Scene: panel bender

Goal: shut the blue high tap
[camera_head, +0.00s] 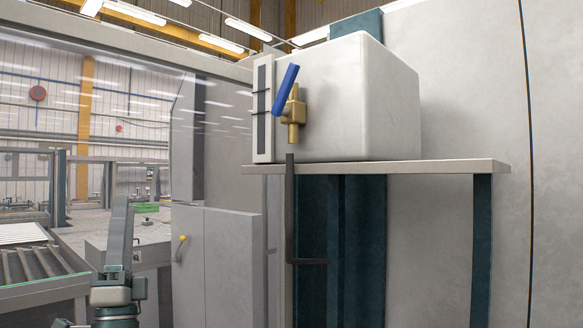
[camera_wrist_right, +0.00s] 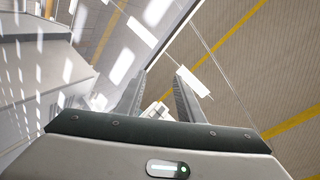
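The blue tap handle (camera_head: 286,88) points up and leans slightly right in the head view. It sits on a brass tap body (camera_head: 294,113) at the front of a white tank (camera_head: 350,95). The tank stands on a grey shelf (camera_head: 400,167). My right gripper (camera_head: 122,203) is at the lower left, pointing up, seen nearly edge-on. It is apart from the tap, lower and well to its left. In the right wrist view the right gripper (camera_wrist_right: 160,88) has two fingers spread with nothing held between them. The tap does not show there. My left gripper is in neither view.
A dark upright bar (camera_head: 289,215) stands below the tap, with a short arm to the right. A grey cabinet (camera_head: 215,262) with a yellow-tipped handle (camera_head: 181,246) is between gripper and shelf. A roller conveyor (camera_head: 35,262) is at far left. Space before the tap looks clear.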

